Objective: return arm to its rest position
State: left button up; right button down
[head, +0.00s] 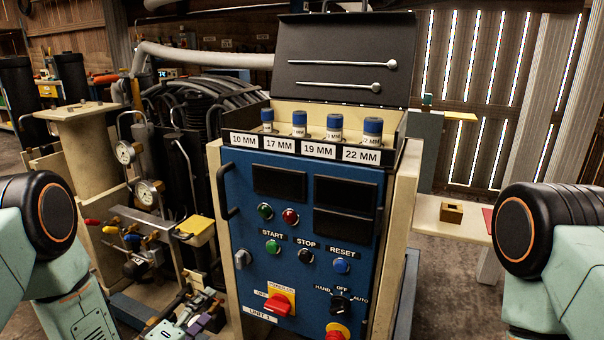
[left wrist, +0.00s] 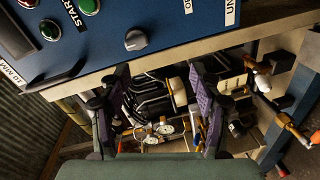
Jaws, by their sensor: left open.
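My left gripper (head: 188,312) is low in the head view, left of the lower part of the blue control panel (head: 262,222). In the left wrist view, the purple fingers of my left gripper (left wrist: 158,98) are spread apart with nothing held between them. Behind them, gauges and pipework show. The blue panel (left wrist: 100,30) fills the upper left of that view, close to the fingers. My left arm (head: 55,262) comes in from the left of the head view. My right arm (head: 560,250) shows at the right edge; its gripper is out of the picture.
Pressure gauges (head: 126,152) and valves stand left of the panel. Several blue-topped sockets (head: 335,125) sit in a labelled rack on top, under an open black lid (head: 345,60). A red-and-yellow switch (head: 279,303) sticks out. A bench (head: 445,222) stands at the right.

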pick_arm(q)
jog(key=s+f+m+g+y, duration=0.3)
jog(key=s+f+m+g, duration=0.35)
jog(key=s+f, duration=0.55)
jog(key=s+r+m+g+y+p, duration=0.1)
jog(key=s+g, duration=0.8)
jog(key=s, duration=1.5)
jog(key=m+y+p, duration=0.1)
jog(key=m+p, duration=0.1)
jog(key=m, duration=0.1)
jog(key=shift+d+r+m, duration=0.3)
jog(key=shift+d+m, duration=0.05)
jog(key=shift+d, duration=0.05)
jog(key=shift+w+d, duration=0.1)
